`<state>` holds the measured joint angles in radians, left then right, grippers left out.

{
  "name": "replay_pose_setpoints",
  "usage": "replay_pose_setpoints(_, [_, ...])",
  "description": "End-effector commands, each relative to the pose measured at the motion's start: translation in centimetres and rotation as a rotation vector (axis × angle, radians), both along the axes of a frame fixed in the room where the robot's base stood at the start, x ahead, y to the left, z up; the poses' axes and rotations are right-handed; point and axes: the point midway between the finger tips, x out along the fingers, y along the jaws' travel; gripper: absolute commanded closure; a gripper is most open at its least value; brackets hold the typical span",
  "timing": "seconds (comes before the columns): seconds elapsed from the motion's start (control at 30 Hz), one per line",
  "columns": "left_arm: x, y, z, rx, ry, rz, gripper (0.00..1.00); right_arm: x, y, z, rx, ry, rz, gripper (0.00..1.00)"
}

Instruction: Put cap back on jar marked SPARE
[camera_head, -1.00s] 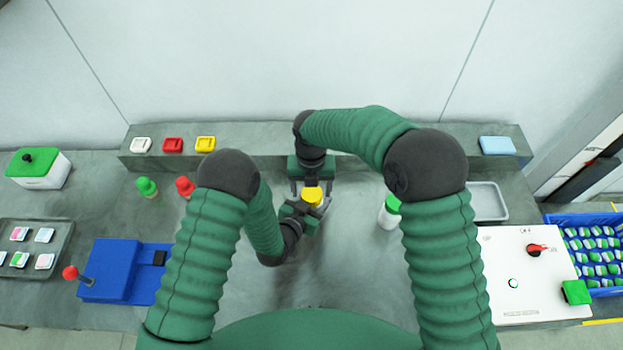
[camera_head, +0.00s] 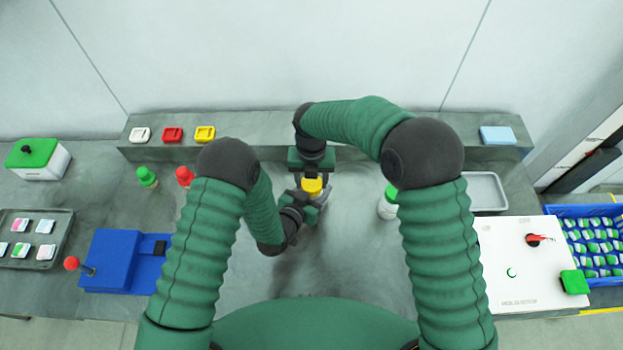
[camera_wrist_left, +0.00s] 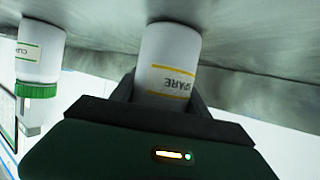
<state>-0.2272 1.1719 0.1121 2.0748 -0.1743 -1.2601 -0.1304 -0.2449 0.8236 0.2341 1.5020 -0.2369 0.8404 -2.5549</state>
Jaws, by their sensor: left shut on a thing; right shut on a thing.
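The white jar marked SPARE (camera_wrist_left: 168,62) shows upside down in the left wrist view, with a yellow band under its lettering. My left gripper (camera_head: 309,205) is shut on this jar, and its dark fingers flank the jar in the left wrist view. The yellow cap (camera_head: 312,187) shows in the head view, right over the place where my left gripper holds the jar. My right gripper (camera_head: 312,180) comes down from behind and is shut on the cap. The joint between cap and jar is hidden, so I cannot tell how the cap is seated.
A white jar with a green cap (camera_head: 388,205) stands to the right, partly behind my right arm; it also shows in the left wrist view (camera_wrist_left: 38,55). Green (camera_head: 147,177) and red (camera_head: 184,176) capped containers stand left. A grey shelf (camera_head: 255,137) runs along the back.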

Motion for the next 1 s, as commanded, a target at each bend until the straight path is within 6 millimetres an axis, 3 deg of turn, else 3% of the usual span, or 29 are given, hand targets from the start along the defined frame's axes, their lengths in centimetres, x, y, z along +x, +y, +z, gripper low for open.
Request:
replay_pose_setpoints(0.13, [-0.02, -0.02, -0.03, 0.000, 0.001, -0.001, 1.00, 0.00, 0.10, 0.01, 0.001, -0.002, -0.239, 0.96])
replay_pose_setpoints(0.3, [-0.03, -0.03, -0.03, 0.000, 0.001, -0.001, 1.00, 0.01, 0.13, -0.01, 0.002, -0.002, -0.721, 0.96])
replay_pose_setpoints(0.43, [-0.04, -0.05, -0.03, 0.001, 0.001, -0.001, 1.00, 0.02, 0.14, -0.03, 0.003, -0.003, -0.995, 0.96])
replay_pose_setpoints(0.57, [-0.04, -0.08, -0.03, 0.001, 0.001, -0.002, 1.00, 0.05, 0.14, -0.03, 0.004, -0.002, -1.108, 0.96])
replay_pose_setpoints(0.8, [-0.07, -0.12, -0.02, 0.000, 0.001, -0.003, 1.00, 0.08, 0.17, -0.01, 0.006, -0.003, -1.115, 0.96])
replay_pose_setpoints(0.83, [-0.08, -0.13, -0.02, 0.000, 0.001, -0.003, 1.00, 0.09, 0.17, -0.01, 0.006, -0.003, -1.115, 0.47])
replay_pose_setpoints(1.0, [-0.06, -0.10, -0.02, 0.000, 0.001, -0.003, 1.00, 0.07, 0.13, -0.02, 0.005, -0.003, -1.114, 0.26])
